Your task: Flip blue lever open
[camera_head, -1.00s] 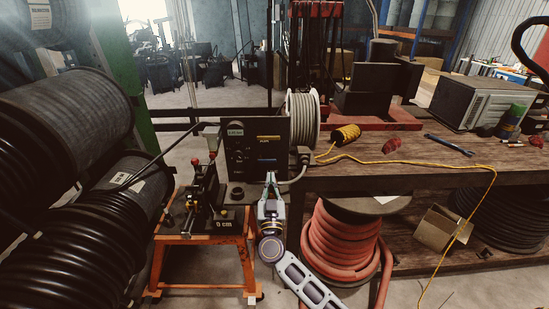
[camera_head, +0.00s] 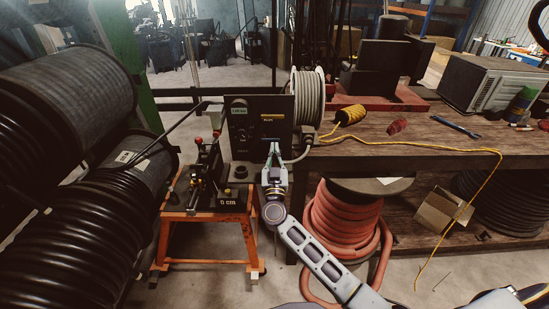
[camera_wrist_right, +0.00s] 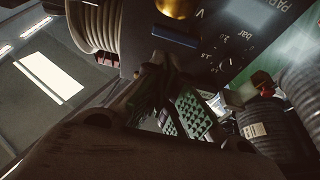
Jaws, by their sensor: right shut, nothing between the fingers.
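The dark control box (camera_head: 240,128) stands behind the orange stand, with a yellow label on its front. My right gripper (camera_head: 274,153) is in front of the lower right part of this box, fingers pointing up and closed with nothing between them. In the right wrist view, the right gripper (camera_wrist_right: 172,98) shows green pads close to the panel. A dark blue bar (camera_wrist_right: 175,36), likely the blue lever, lies on the panel below a brass-coloured knob, just above the fingers. In the head view the gripper largely covers that spot. Contact cannot be told. My left gripper is not in view.
A crimper with red-tipped parts sits on the orange stand (camera_head: 205,228). A pale hose reel (camera_head: 308,98) is right of the box, beside the wooden bench (camera_head: 420,150). Red hose (camera_head: 345,222) is coiled below. Large black hose reels (camera_head: 60,110) fill the left.

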